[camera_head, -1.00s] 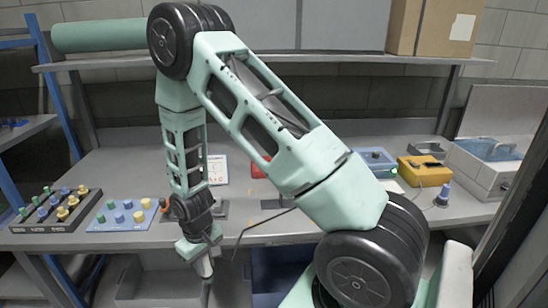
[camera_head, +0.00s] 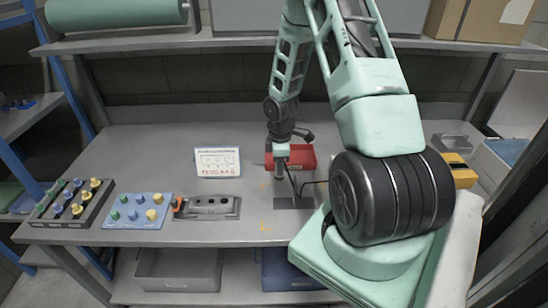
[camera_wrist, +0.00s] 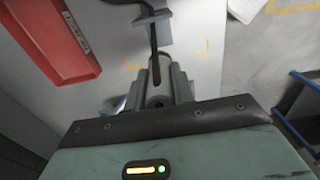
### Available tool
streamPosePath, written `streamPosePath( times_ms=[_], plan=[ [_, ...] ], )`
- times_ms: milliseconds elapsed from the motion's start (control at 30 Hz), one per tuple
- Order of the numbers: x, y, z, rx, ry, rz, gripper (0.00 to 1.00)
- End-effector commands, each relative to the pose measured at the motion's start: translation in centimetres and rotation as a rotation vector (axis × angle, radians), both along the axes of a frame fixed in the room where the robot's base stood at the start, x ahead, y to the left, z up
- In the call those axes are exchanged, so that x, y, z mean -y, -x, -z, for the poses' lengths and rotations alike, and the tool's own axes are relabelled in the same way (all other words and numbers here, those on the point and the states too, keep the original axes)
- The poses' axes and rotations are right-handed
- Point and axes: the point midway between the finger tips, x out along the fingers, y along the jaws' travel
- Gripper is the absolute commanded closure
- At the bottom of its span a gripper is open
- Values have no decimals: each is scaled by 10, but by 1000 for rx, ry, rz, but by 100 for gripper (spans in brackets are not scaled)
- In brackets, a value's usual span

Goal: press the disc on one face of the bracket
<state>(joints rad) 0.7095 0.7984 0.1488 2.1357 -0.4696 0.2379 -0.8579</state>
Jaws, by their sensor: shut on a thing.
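My gripper (camera_head: 281,168) points down over the middle of the bench, in front of the red tray. In the wrist view its fingers (camera_wrist: 157,88) are shut on a small grey round piece (camera_wrist: 157,101), mostly hidden between them; I cannot tell whether this is the disc. A thin dark bent rod (camera_wrist: 154,38) runs from beside the fingertips to a small grey block (camera_wrist: 152,20). In the head view a bent dark rod (camera_head: 312,182) stands near a dark plate (camera_head: 293,203). I cannot make out for sure which part is the bracket, or any contact.
A red tray (camera_head: 302,155) lies behind the gripper. A printed sign (camera_head: 217,162), a grey block fixture (camera_head: 208,206), a blue knob board (camera_head: 138,210) and a black knob rack (camera_head: 72,202) stand to the left. A yellow box (camera_head: 460,172) is right. Bench between sign and plate is clear.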

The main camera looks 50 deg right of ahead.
Motion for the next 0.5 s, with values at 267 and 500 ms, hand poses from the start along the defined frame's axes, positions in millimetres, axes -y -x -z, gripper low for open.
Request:
streamPosePath(
  times_ms=[267, 500],
  plan=[
    [0, 0, 19, 0, 0, 2, 90],
    [0, 0, 42, -1, -1, 4, 90]
  ],
)
